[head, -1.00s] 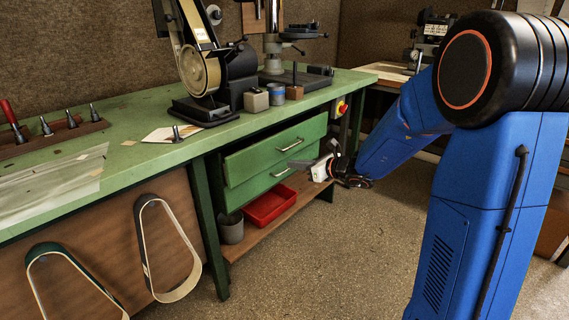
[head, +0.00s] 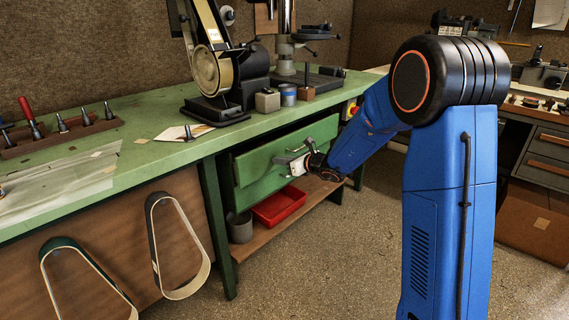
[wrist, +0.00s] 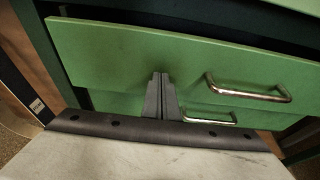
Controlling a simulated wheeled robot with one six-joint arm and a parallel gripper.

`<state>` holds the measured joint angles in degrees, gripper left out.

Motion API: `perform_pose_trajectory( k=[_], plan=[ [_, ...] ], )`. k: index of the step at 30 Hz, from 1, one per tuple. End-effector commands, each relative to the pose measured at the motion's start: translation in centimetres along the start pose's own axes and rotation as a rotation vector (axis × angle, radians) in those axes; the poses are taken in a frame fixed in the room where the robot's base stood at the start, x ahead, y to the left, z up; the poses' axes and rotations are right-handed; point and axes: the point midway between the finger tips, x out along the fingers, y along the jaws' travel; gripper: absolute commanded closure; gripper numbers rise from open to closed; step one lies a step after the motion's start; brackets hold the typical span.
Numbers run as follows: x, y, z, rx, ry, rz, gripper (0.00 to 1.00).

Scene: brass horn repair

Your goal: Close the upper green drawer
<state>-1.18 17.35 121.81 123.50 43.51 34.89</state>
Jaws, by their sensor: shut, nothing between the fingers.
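The upper green drawer (head: 262,160) is under the green workbench and stands pulled out, with a dark gap above its front. Its metal bar handle (wrist: 248,89) shows in the wrist view, to the right of my fingers. The lower green drawer sits below, and its handle (wrist: 210,119) shows beneath the upper front. My gripper (head: 280,161) is in front of the upper drawer. In the wrist view my gripper (wrist: 159,76) has its two fingers together and empty, with the tips over the lower middle of the upper front. I cannot tell whether they touch it.
A red bin (head: 279,206) and a grey pot (head: 239,227) stand on the shelf below the drawers. A bench leg (head: 216,225) is left of the drawers. Sanding belts (head: 178,250) hang further left. The floor (head: 330,260) in front is clear.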

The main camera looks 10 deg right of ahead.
Motion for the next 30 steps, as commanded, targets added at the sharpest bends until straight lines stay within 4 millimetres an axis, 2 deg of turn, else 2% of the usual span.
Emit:
perform_pose_trajectory(
  k=[10,20,30],
  plan=[
    [0.2,0.0,0.1,0.0,0.0,0.0,1.0],
    [4.4,0.0,1.4,-0.001,0.0,0.001,1.0],
    [4.7,-0.1,1.8,-0.001,-0.005,0.0,1.0]
  ],
)
